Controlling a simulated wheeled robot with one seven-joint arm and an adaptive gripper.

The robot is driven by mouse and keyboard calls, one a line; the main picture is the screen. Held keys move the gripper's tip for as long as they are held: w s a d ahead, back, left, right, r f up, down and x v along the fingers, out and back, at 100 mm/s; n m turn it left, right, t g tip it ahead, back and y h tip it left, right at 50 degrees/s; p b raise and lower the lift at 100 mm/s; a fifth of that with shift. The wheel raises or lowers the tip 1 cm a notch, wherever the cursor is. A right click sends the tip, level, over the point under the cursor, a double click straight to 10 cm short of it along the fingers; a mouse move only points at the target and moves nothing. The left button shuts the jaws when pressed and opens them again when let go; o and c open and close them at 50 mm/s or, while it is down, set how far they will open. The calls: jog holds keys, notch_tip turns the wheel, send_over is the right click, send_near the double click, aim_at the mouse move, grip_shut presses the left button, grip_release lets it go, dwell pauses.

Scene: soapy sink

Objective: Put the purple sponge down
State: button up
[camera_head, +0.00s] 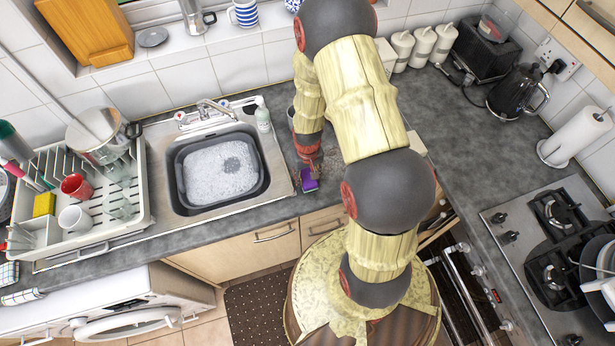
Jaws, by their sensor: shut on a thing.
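The small purple sponge (309,184) is at the worktop's front edge, just right of the sink. My gripper (309,168) points down and is shut on the sponge, which shows below the fingertips. I cannot tell whether the sponge touches the worktop (284,211) or hangs just above it. My arm hides the worktop behind and to the right of the gripper.
A soapy basin (221,168) sits in the sink to the left. A soap bottle (262,115) stands by the tap (217,108). A dish rack (134,222) is farther left. A black kettle (517,92) and a hob (548,215) are on the right.

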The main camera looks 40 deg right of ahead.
jog(key=shift+f, duration=0.2)
jog(key=shift+f, duration=0.1)
jog(key=shift+f+b, duration=0.25)
jog(key=shift+b, duration=0.05)
jog(key=o, duration=0.8)
jog(key=shift+s+r, duration=0.1)
jog(key=o, duration=0.4)
